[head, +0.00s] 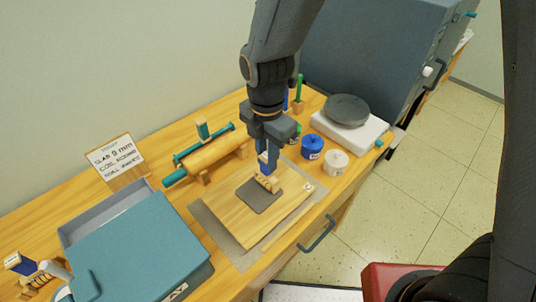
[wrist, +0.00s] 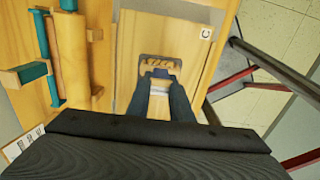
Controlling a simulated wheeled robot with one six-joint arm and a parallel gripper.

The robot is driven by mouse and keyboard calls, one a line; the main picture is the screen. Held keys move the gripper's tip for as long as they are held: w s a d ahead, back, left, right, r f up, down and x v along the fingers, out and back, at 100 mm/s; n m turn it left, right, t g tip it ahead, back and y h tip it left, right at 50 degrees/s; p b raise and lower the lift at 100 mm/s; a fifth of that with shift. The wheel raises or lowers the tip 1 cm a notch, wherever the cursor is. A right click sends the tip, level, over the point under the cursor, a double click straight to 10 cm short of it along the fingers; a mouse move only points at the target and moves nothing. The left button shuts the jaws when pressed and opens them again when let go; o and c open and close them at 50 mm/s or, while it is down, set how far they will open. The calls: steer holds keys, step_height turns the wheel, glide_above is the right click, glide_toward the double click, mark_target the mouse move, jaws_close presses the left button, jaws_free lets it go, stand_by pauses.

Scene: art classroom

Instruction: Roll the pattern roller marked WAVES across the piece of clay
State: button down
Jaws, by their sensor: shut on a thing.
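My gripper (head: 267,160) points down over the board and is shut on the handle of a pattern roller (head: 268,183). The roller has a pale wooden, carved drum. It is at the far right part of the dark grey clay slab (head: 257,198) and appears to touch it. In the wrist view the drum (wrist: 160,65) shows just beyond my fingertips (wrist: 160,88), over the clay. I cannot read a WAVES marking on it. The clay lies flat on a wooden board (head: 228,213), and the fingers hide part of the handle.
A big rolling pin (head: 215,155) on a stand is left of the board. A teal-lidded box (head: 140,250), a sign (head: 115,160) and another roller (head: 40,272) are further left. Blue (head: 312,146) and white (head: 336,162) jars and a turntable (head: 347,110) stand right.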

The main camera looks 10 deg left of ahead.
steer(key=shift+s+f, duration=0.1)
steer(key=shift+s, duration=0.1)
steer(key=shift+s+a+p, duration=0.3)
steer(key=shift+s+a, duration=0.1)
steer(key=shift+s, duration=0.05)
steer(key=shift+s+a, duration=0.1)
steer(key=shift+s+a+r+p, duration=0.2)
steer(key=shift+s+a+p, duration=0.15)
steer(key=shift+s+a, duration=0.1)
